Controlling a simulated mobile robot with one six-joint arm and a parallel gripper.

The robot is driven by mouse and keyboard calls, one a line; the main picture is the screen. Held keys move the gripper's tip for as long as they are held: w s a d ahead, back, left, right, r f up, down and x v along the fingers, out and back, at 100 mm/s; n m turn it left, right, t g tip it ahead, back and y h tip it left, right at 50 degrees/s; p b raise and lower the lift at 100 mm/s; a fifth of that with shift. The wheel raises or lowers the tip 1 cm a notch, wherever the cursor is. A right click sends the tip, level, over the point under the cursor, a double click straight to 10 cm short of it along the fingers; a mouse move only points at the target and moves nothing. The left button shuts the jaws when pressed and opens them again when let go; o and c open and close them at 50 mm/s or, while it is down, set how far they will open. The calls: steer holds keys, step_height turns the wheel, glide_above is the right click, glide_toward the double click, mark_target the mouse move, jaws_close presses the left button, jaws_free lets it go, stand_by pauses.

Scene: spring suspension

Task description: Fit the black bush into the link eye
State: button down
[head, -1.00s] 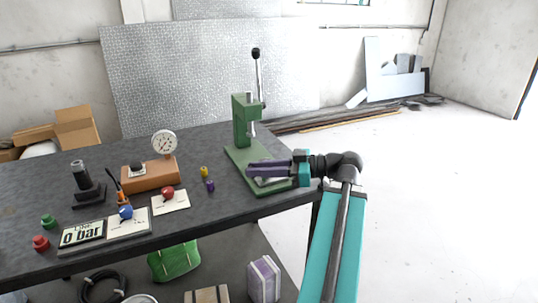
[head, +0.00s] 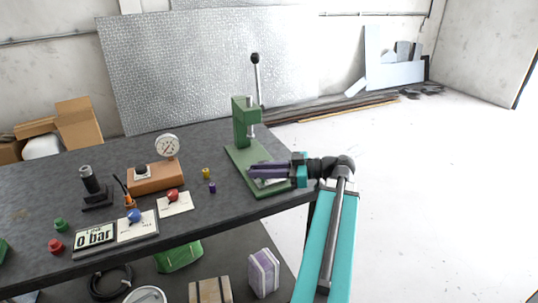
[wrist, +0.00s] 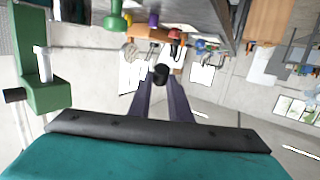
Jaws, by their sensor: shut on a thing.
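My gripper (head: 254,172) has long purple fingers and reaches left over the front of the green press base. In the wrist view, its fingers (wrist: 161,84) are shut on the black bush (wrist: 160,74), which shows as a short dark cylinder at their tips. In the head view the bush is too small or hidden to make out. A pale grey piece (head: 272,183) shows low beside the fingers on the press base; I cannot tell whether it is the link. The link eye cannot be made out.
The green press (head: 241,122) with its upright lever stands just behind my gripper. A yellow bush (head: 206,173) and a purple bush (head: 212,187) stand on the dark bench (head: 225,217) to the left. A dial gauge (head: 167,147) is further left. Open floor lies right.

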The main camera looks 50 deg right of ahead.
steer(key=shift+w+d+f+p, duration=0.2)
steer(key=shift+w+d+p, duration=0.6)
steer(key=shift+d, duration=0.8)
steer(key=shift+w+d+f+p, duration=0.15)
steer(key=shift+w+d+p, duration=0.2)
steer(key=shift+w+d, duration=1)
steer(key=shift+w+d+f+p, duration=0.2)
steer(key=shift+w+d+p, duration=0.45)
steer(key=shift+d, duration=1.15)
steer(key=shift+w+d+p, duration=0.35)
steer(key=shift+w+d, duration=0.15)
steer(key=shift+d, duration=0.25)
steer(key=shift+f+p, duration=0.45)
steer(key=shift+f, duration=1.2)
steer(key=c, duration=1.6)
jaws_free()
steer(key=shift+c, duration=0.2)
steer(key=shift+p, duration=0.5)
